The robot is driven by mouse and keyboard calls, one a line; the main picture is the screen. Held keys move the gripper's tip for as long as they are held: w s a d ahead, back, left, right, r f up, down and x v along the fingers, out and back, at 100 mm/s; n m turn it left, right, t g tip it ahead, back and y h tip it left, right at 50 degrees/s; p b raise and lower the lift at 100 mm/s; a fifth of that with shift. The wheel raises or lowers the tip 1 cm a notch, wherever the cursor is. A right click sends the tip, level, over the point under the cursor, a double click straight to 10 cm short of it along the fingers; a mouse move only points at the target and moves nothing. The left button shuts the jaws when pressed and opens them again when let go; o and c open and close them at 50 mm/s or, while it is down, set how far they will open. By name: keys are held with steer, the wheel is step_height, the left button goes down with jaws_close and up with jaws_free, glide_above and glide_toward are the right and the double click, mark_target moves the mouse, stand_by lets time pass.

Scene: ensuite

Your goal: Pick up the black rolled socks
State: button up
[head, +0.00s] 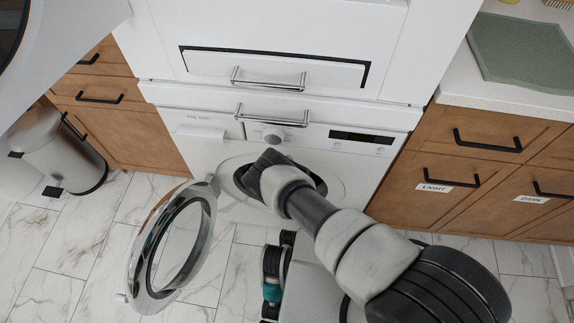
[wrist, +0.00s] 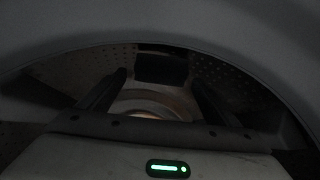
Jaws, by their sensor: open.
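In the head view my arm reaches into the round opening of the white washing machine (head: 205,155), and my gripper is hidden inside it. In the wrist view my gripper (wrist: 158,80) is open inside the dark, perforated drum (wrist: 75,68). A small black, blocky shape, likely the black rolled socks (wrist: 160,68), shows just beyond and between the fingertips. The view is too dim to tell its outline well or whether a finger touches it. Nothing is seen held.
The round glass washer door (head: 137,262) hangs open to the left of the opening. The drum rim (wrist: 235,48) arches close over my gripper. Wooden cabinets (head: 480,165) stand to the right. A metal bin (head: 60,150) stands at the left on the marble floor.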

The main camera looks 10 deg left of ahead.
steer(key=shift+f, duration=0.1)
steer(key=c, duration=1.1)
steer(key=shift+c, duration=0.2)
